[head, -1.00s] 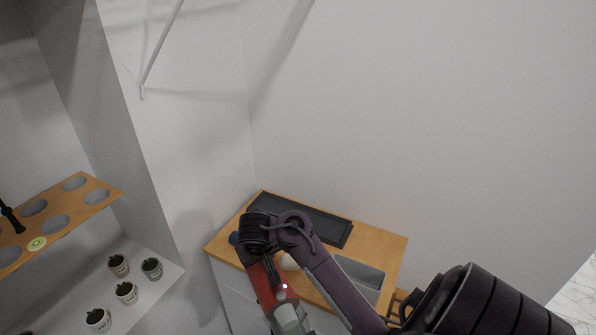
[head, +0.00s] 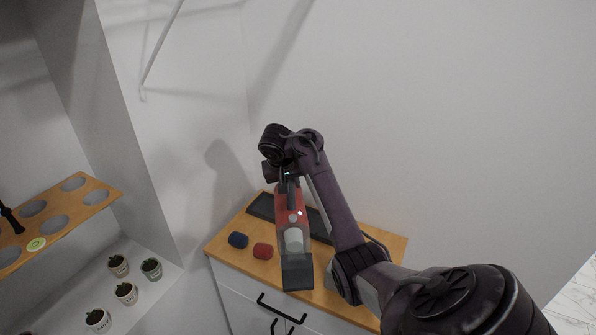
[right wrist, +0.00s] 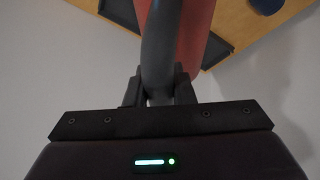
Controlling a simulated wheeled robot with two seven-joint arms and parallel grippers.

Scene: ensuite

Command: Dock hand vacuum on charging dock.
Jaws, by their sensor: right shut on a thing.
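The hand vacuum (head: 291,215) has a red body, a clear grey cup and a dark nozzle. It hangs nozzle-down in front of the wooden-topped cabinet in the head view. My right gripper (head: 287,176) is shut on its grey handle (right wrist: 158,45), which passes between the fingers in the right wrist view. The red body (right wrist: 195,30) shows behind the handle there. I cannot pick out the charging dock in these views. My left gripper is not in view.
A long dark tray (head: 262,207) lies along the back of the cabinet top (head: 225,238). A blue item (head: 238,240) and a red item (head: 263,250) sit near its left front. A wooden shelf with round wells (head: 100,185) and several small potted plants (head: 118,265) stand left.

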